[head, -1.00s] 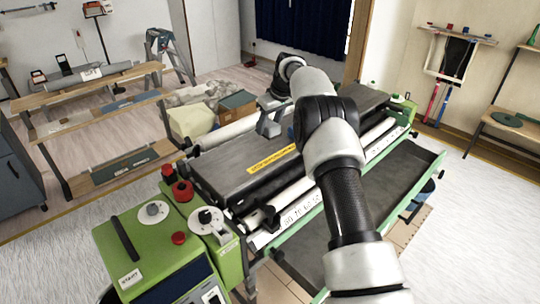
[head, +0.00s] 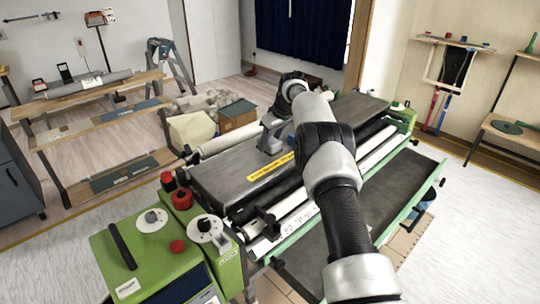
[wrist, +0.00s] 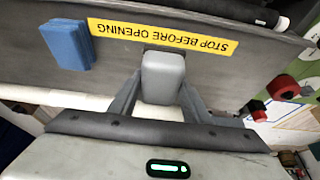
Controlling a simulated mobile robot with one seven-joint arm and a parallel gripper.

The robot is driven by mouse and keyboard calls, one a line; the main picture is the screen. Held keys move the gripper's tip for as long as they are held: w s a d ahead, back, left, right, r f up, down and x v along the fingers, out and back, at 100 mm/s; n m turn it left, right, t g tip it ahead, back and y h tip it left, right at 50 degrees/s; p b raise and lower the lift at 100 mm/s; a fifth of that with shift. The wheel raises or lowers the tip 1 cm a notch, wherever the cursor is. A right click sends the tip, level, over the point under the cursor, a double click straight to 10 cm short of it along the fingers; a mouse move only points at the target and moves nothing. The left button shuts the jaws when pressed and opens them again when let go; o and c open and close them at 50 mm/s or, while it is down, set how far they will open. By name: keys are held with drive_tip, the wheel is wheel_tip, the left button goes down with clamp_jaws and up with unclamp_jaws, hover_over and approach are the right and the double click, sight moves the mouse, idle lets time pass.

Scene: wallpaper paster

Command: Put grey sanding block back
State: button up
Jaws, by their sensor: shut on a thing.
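The grey sanding block (wrist: 163,76) is between the two fingers of my gripper (wrist: 161,90) in the wrist view, and both fingers press on its sides. The block is over the dark machine cover (wrist: 200,75), close to the yellow "STOP BEFORE OPENING" label (wrist: 160,37). I cannot tell whether it touches the cover. A blue block (wrist: 66,44) lies on the cover, left of the grey one and apart from it. In the head view my gripper (head: 271,138) is low over the cover; the grey block is hard to make out there.
The green control box (head: 150,245) with red knobs stands at the machine's front left. A long dark tray (head: 395,190) runs along its right side. Shelves (head: 100,135) stand at the left. A wall rack (head: 455,62) and wooden shelf (head: 515,130) are at the right.

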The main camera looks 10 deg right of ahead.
sight(270, 161)
drive_tip(key=shift+f, duration=2.3)
drive_tip(key=shift+f, duration=0.1)
drive_tip(key=shift+f, duration=0.15)
drive_tip(key=o, duration=1.1)
drive_tip(key=shift+c, duration=0.2)
